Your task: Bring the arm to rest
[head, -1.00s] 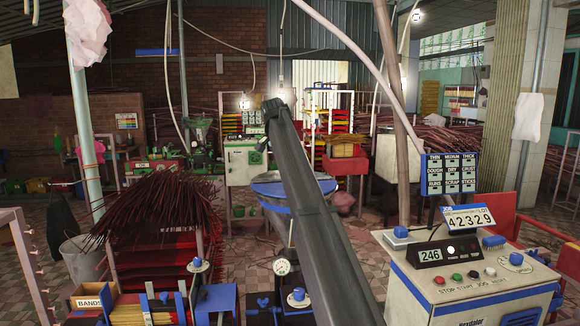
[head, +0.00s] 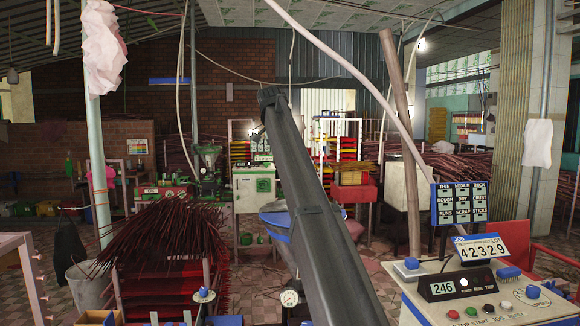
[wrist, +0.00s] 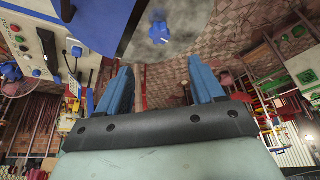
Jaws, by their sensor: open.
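My gripper (wrist: 160,67) shows in the wrist view with its two blue fingers spread apart. Nothing is held between them, and patterned floor shows beyond the gap. In the head view my dark arm rises from the bottom middle and leans up and to the left. The gripper cannot be made out clearly in the head view.
A control cabinet (head: 412,290) with buttons and a 42329 counter (head: 478,250) stands at the lower right, a label board (head: 458,205) behind it. Dark red sticks (head: 160,235) are heaped at left. A blue-rimmed tub (head: 275,219) is partly hidden behind my arm.

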